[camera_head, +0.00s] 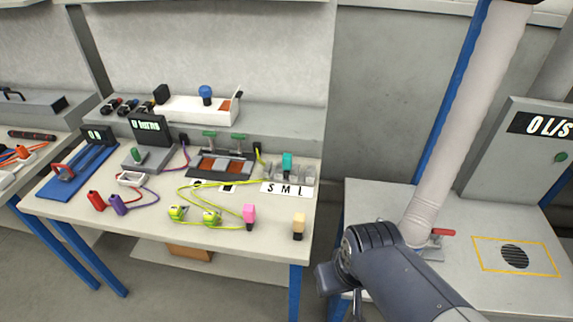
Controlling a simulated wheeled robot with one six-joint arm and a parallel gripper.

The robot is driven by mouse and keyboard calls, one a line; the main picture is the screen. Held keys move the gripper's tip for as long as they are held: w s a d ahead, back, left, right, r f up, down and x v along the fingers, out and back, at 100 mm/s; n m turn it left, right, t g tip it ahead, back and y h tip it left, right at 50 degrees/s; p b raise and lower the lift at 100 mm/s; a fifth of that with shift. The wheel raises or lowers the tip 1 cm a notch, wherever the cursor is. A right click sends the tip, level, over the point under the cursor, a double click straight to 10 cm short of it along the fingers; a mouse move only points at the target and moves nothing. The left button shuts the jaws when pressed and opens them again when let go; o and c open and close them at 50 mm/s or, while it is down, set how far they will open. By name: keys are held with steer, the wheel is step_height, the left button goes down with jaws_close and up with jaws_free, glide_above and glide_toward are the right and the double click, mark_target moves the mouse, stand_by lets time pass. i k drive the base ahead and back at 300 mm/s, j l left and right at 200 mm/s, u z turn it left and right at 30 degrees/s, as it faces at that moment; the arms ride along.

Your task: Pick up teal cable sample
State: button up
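A teal block-like piece (287,160), which looks like the teal cable sample, stands upright at the back right of the left workbench. It is among small clear holders (308,173) behind a white label (289,189) reading S M L. Its lower end is partly hidden by the holders. My gripper (344,302) is at the end of my dark grey arm, in front of the gap to the right of the bench. It is well apart from the teal piece, nearer the camera and lower in the picture. Its fingertips are small and dark, and their opening is unclear.
A pink piece (249,215) and a beige piece (298,225) stand near the bench's front edge. Yellow-green clamps (178,213) with a cable lie left of them. A ribbed hose (440,160) rises from the right bench.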

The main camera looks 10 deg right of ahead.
mark_target(286, 158)
steer(key=i+j+z, duration=0.2)
steer(key=j, duration=0.2)
steer(key=i+j+z, duration=0.2)
steer(key=j, duration=0.15)
steer(key=j+z, duration=0.2)
steer(key=j, duration=0.2)
